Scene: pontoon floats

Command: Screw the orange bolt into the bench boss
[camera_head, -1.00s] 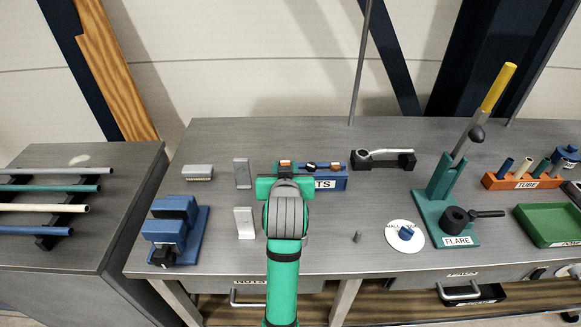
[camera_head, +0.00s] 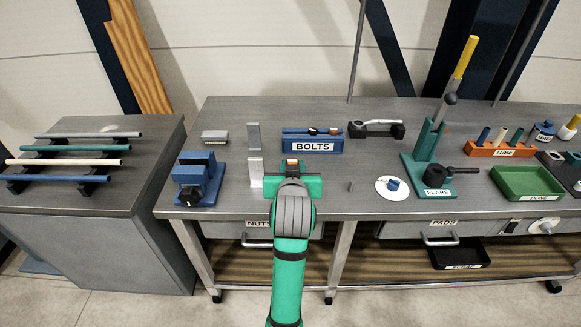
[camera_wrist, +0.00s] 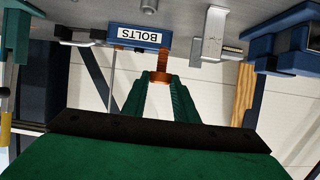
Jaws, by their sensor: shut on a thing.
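My gripper (camera_head: 292,176) is over the front part of the bench, in front of the blue BOLTS block (camera_head: 311,145). It is shut on the orange bolt (camera_head: 292,163). In the wrist view the green fingers (camera_wrist: 160,88) pinch the bolt's head, and its threaded shank (camera_wrist: 164,56) sticks out beyond them. A small grey stub (camera_head: 350,186), perhaps the bench boss, stands on the bench to the right of my gripper. I cannot tell which thing a grey cylinder (camera_wrist: 149,6) at the wrist view's top edge is.
Two light metal brackets (camera_head: 255,172) and a blue vise (camera_head: 199,180) stand to the left. A white disc with a blue knob (camera_head: 392,188) and the green FLARE press (camera_head: 428,165) stand to the right.

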